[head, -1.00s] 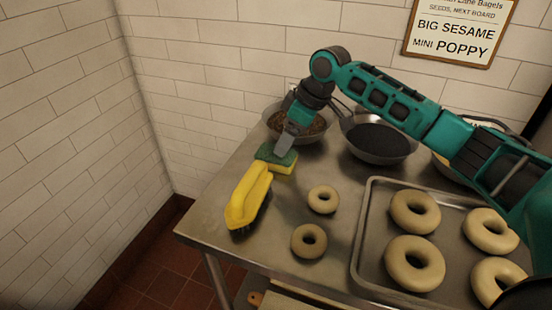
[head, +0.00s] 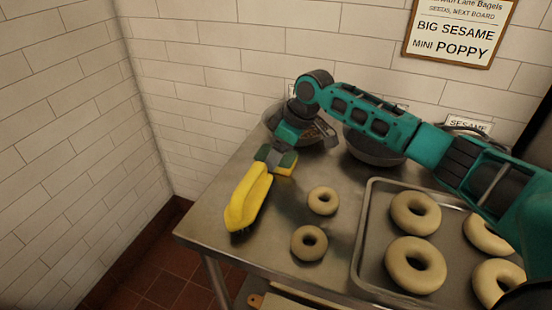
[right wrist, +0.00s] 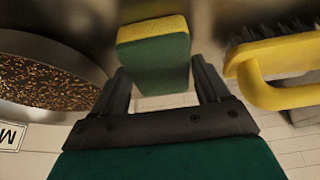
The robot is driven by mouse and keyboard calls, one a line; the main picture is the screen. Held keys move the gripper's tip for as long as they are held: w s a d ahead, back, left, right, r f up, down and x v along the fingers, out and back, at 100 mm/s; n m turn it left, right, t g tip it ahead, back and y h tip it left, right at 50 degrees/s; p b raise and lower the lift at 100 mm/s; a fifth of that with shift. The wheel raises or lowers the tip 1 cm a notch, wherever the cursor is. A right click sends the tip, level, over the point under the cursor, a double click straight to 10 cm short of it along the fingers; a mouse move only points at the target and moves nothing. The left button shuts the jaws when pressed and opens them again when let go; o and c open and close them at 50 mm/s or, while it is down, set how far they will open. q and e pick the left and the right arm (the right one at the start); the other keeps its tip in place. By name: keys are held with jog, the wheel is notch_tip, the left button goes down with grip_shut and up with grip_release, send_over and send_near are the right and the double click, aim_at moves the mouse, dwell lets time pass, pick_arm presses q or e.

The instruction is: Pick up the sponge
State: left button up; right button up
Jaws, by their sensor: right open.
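The sponge, yellow with a green scouring side, lies on the steel table (head: 222,205) behind the brush; its yellow edge (head: 284,170) shows in the head view. In the right wrist view the sponge (right wrist: 153,55) sits between and just past the fingertips. My right gripper (head: 275,155) is open at the sponge and partly covers it in the head view; its two fingers also show in the right wrist view (right wrist: 165,82), one on each side of the sponge's near end. I cannot tell whether they touch it. My left gripper is not in view.
A yellow-handled brush (head: 246,198) lies close in front of the sponge. A pan of seeds (right wrist: 45,82) stands behind it, with a dark pan (head: 372,147) to the right. Two bagels (head: 309,242) lie on the table beside a tray (head: 362,225) of bagels. White tiled walls are behind and left.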

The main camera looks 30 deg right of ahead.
jog(key=shift+f, duration=0.1)
jog(key=shift+f+p, duration=0.1)
jog(key=shift+p, duration=0.2)
dwell(0.3)
jog(key=c, duration=0.7)
jog(key=shift+o, duration=0.2)
jog(key=shift+b, duration=0.6)
notch_tip(320, 180, up, 20)
jog(key=p, duration=0.2)
jog(key=shift+r, duration=0.25)
